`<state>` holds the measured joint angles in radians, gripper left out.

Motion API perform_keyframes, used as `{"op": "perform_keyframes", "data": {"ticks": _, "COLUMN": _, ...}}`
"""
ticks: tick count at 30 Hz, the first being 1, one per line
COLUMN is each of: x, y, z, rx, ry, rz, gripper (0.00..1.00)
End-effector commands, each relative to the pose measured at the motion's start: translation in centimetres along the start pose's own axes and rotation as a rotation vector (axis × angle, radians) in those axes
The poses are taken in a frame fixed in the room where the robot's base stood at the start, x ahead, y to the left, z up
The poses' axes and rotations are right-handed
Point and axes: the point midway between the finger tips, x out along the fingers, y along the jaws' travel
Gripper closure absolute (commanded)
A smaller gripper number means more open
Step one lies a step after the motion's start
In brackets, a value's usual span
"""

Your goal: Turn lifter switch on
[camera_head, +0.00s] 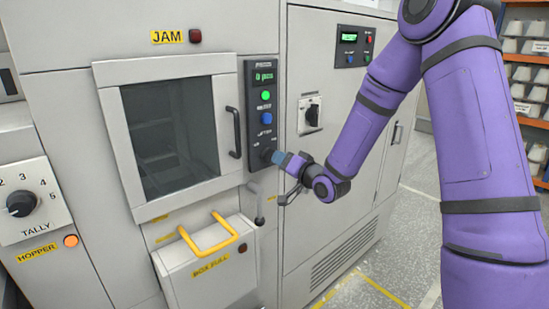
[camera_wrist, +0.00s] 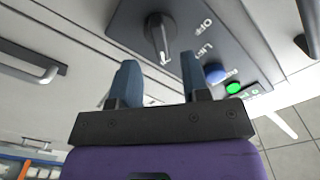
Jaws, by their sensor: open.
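The lifter switch is a dark rotary knob (camera_wrist: 158,32) with a white pointer mark, on the dark control panel (camera_head: 257,80). The wrist view shows it beyond my fingertips, near the lettering OFF. In the wrist view my gripper (camera_wrist: 160,70) is open, with one blue finger on each side of the line to the knob. The fingers look empty and just short of the knob; whether they touch it I cannot tell.
A green light (camera_head: 266,96) and a blue button (camera_head: 267,118) sit above on the panel. A door handle (camera_head: 234,131) is to its left, a grey lever (camera_head: 257,205) below, and another rotary switch (camera_head: 311,113) to its right. A yellow-handled box (camera_head: 205,262) juts out below.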

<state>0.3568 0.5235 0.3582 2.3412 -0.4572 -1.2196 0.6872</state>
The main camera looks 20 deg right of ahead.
Motion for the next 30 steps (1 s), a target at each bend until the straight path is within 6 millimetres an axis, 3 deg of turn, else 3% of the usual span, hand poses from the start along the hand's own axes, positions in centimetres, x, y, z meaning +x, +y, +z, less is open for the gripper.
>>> {"op": "perform_keyframes", "data": {"ticks": 3, "x": -2.3, "y": 0.0, "z": 0.0, "rx": 0.000, "ry": -0.001, "rz": 0.001, "gripper": 0.57}}
{"op": "perform_keyframes", "data": {"ticks": 10, "x": -4.9, "y": 0.0, "z": 0.0, "rx": 0.000, "ry": 0.000, "rz": -0.001, "gripper": 0.57}}
{"op": "perform_keyframes", "data": {"ticks": 30, "x": -5.4, "y": -0.2, "z": -0.1, "rx": -0.017, "ry": -0.010, "rz": 0.010, "gripper": 0.57}}
